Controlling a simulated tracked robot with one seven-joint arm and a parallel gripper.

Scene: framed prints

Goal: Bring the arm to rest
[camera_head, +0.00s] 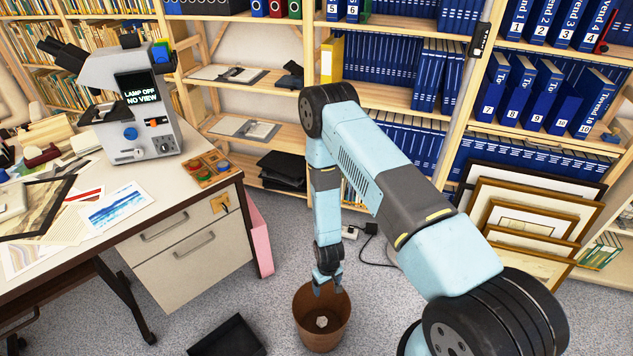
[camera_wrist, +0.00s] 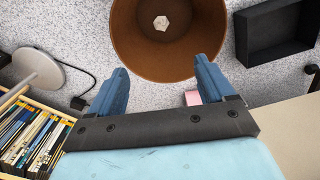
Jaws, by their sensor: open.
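My gripper (camera_head: 327,287) is at the end of my light blue arm, which reaches forward and down over the floor. It points down above a brown round bin (camera_head: 322,336). In the wrist view my gripper (camera_wrist: 158,88) is open, with its two blue fingers apart and nothing between them. The bin (camera_wrist: 125,40) shows just beyond the fingertips. A small crumpled white piece (camera_wrist: 161,23) lies on the bin's bottom, and it also shows in the head view (camera_head: 321,322).
A desk (camera_head: 100,250) with drawers, a microscope-like device (camera_head: 140,100) and prints stands at left. A black tray (camera_head: 228,338) lies on the floor by the bin. Shelves (camera_head: 400,96) of blue binders line the back. Framed pictures (camera_head: 525,225) lean at right.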

